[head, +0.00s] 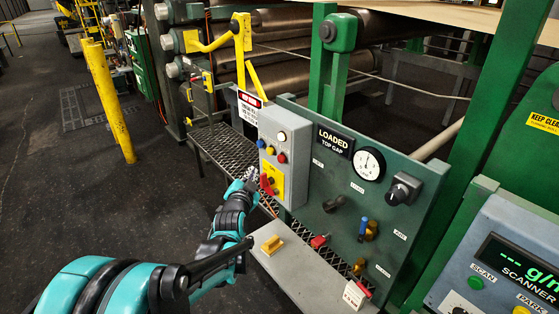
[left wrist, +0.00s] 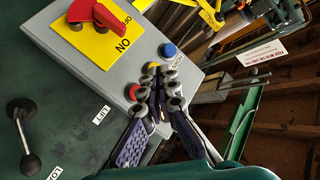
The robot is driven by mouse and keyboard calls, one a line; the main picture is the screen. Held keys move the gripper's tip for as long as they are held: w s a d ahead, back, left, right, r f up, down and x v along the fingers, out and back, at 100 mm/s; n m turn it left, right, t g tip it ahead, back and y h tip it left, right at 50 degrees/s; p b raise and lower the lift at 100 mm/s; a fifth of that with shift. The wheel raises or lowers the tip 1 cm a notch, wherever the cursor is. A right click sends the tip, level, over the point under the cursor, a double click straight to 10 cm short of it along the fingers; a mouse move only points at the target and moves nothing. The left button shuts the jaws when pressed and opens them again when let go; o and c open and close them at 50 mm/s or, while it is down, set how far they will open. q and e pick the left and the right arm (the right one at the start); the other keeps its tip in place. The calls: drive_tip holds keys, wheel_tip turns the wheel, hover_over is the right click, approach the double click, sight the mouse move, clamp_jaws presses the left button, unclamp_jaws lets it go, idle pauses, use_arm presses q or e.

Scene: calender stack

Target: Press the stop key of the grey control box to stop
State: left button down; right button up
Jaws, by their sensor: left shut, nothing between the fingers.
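The grey control box (head: 294,142) is fixed to the left end of the green panel. It carries a pale button at the top, a blue button (head: 261,143), a yellow button (head: 270,150) and a red button (head: 282,158). Below them a red rotary switch sits on a yellow plate. My left gripper (head: 251,174) is shut and empty at the box's left side. In the left wrist view its fingertips (left wrist: 161,72) lie between the blue button (left wrist: 168,50) and the red button (left wrist: 134,92), covering part of the box face. I cannot tell whether they touch it. My right gripper is not in view.
The green panel (head: 327,183) carries a gauge (head: 369,164), knobs and levers. A grey ledge (head: 300,258) with a yellow handle juts out in front. A scanner console (head: 500,255) stands at the lower right.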

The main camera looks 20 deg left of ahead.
use_arm(q)
drive_tip(key=w+d, duration=0.4)
drive_tip(key=w, duration=0.2)
drive_tip(key=shift+w, duration=0.35)
idle(1.3)
drive_tip(key=shift+w+d+b, duration=0.2)
drive_tip(key=shift+w+b, duration=0.1)
drive_tip(key=shift+w, duration=0.1)
drive_tip(key=shift+w+d, duration=0.25)
drive_tip(key=shift+w, duration=0.2)
idle(0.7)
drive_tip(key=shift+s+a, duration=0.45)
drive_tip(key=shift+s, duration=0.4)
drive_tip(key=s+a, duration=0.1)
drive_tip(key=s, duration=0.2)
drive_tip(key=s+a, duration=0.1)
drive_tip(key=shift+s+a, duration=0.2)
drive_tip(key=shift+a, duration=0.1)
